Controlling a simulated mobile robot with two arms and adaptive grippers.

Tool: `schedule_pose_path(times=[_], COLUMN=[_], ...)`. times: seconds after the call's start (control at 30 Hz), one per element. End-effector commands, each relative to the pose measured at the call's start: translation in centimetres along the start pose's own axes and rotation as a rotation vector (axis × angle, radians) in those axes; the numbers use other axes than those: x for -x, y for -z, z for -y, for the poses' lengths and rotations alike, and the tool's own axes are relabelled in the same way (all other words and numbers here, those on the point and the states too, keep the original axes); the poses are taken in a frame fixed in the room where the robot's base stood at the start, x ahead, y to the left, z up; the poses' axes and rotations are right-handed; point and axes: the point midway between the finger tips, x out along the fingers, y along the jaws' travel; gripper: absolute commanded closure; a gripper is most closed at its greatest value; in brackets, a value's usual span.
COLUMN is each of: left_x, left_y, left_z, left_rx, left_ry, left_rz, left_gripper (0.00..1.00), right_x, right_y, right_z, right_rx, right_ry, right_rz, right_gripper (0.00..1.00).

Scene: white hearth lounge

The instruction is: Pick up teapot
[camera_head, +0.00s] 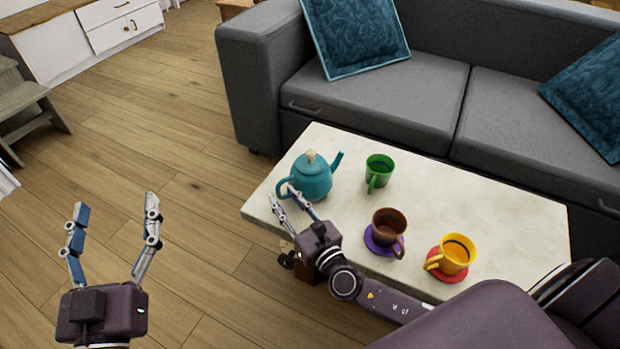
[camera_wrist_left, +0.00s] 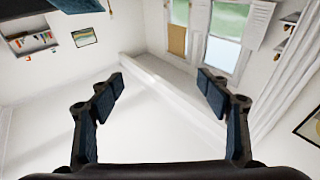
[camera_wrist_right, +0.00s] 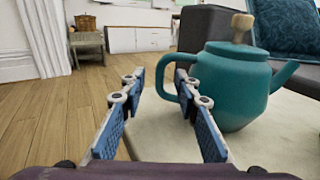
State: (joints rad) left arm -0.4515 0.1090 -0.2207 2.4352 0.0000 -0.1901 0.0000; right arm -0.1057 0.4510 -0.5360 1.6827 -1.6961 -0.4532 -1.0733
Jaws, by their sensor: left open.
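A teal teapot (camera_head: 313,177) with a pale knob stands upright on the white table (camera_head: 335,150), near its left end. Its spout points right and its handle (camera_head: 281,185) points left. My right gripper (camera_head: 285,198) is open at the handle side. In the right wrist view, the teapot (camera_wrist_right: 235,85) stands at the right, and the handle's outer curve shows between the fingertips (camera_wrist_right: 158,82). The right finger covers part of it; I cannot tell whether they touch. My left gripper (camera_head: 115,210) is open and empty over the floor, left of the table.
A green mug (camera_head: 379,172) stands right of the teapot. A brown mug (camera_head: 389,228) on a purple saucer and a yellow mug (camera_head: 456,253) on a red saucer stand nearer. A grey sofa (camera_head: 370,95) is behind the table. The wooden floor (camera_head: 150,130) at left is clear.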

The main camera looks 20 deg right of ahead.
Motion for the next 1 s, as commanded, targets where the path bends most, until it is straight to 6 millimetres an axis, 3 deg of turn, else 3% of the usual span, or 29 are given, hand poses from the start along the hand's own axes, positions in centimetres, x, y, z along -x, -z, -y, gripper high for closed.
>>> schedule_pose_path(times=[0.2, 0.5, 0.77, 1.0], left_x=[0.0, 0.0, 0.0, 0.0], left_y=[1.8, 2.2, 2.1, 2.1], left_z=[-0.2, -0.3, -0.3, -0.2], left_rx=[0.003, 0.003, 0.003, 0.003], left_ry=[-0.005, -0.005, -0.005, -0.005], left_rz=[-0.085, -0.101, -0.100, -0.099], left_gripper=[0.30, 0.30, 0.30, 0.30], right_x=[-3.2, -3.8, -3.7, -3.7], right_y=[0.0, 0.0, 0.0, 0.0], right_z=[0.1, 0.1, 0.1, 0.1], right_rx=[-0.002, -0.003, -0.003, -0.003], right_ry=[0.001, 0.000, 0.001, 0.000], right_rz=[0.002, -0.001, 0.000, 0.000], right_gripper=[0.71, 0.71, 0.98, 1.00])
